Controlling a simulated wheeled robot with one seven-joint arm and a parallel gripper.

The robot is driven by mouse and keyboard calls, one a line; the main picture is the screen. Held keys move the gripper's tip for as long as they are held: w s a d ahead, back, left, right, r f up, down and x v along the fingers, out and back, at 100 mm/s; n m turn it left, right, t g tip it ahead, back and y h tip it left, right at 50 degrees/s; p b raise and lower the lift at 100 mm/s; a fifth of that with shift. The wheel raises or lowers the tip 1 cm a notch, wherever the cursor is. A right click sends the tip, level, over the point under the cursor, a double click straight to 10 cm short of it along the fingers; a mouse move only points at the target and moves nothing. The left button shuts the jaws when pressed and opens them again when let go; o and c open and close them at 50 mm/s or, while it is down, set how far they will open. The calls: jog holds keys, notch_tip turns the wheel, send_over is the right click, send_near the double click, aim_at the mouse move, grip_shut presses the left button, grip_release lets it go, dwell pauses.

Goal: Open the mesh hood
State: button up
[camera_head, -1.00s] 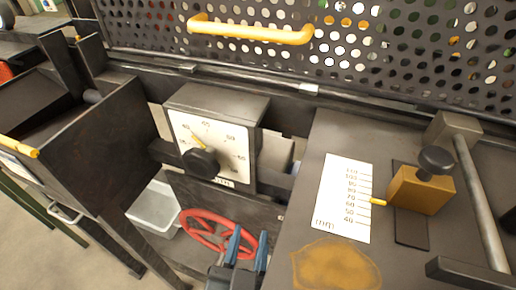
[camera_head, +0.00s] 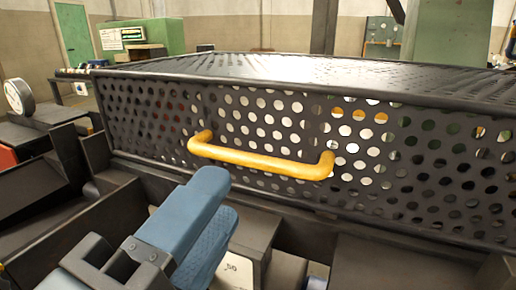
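Dark open troughs (camera_head: 95,215) lie to the left. A round gauge (camera_head: 18,97) stands at far left. A green cabinet (camera_head: 150,36) and a green column (camera_head: 447,35) stand behind.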

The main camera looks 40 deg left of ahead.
aim_at(246, 165)
jog(key=p+x, duration=0.2)
jog(key=x, duration=0.5)
jog(key=shift+w, duration=0.25)
jog(key=shift+c, duration=0.2)
grip_shut()
